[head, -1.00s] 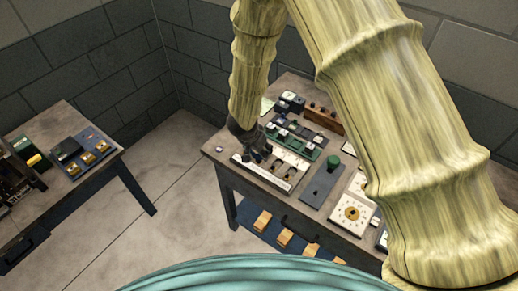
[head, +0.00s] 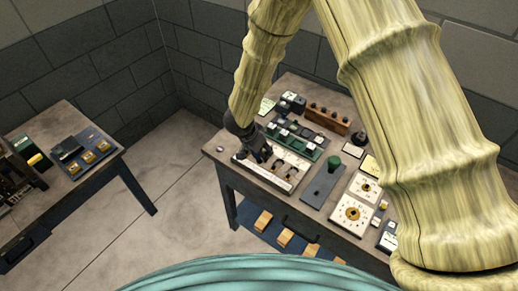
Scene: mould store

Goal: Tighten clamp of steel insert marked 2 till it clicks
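My gripper (head: 259,153) is dark and points down over the left part of a pale strip (head: 288,187) near the front of the workbench (head: 222,160). The strip carries several small dark fittings to the right of my gripper. My gripper hides part of its left end, and I cannot tell whether they touch. The fingers are too small to tell open from shut. A green tray (head: 312,153) behind the strip holds several small dark and pale blocks. No mark 2 can be read, so I cannot tell which piece is the steel insert or its clamp.
A dark plate with a green knob (head: 333,163) stands right of the strip. Pale dial panels (head: 341,222) lie further right. A brown rack (head: 327,119) stands at the back. A second table (head: 102,166) with a blue tray (head: 70,170) is at left, with open floor between.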

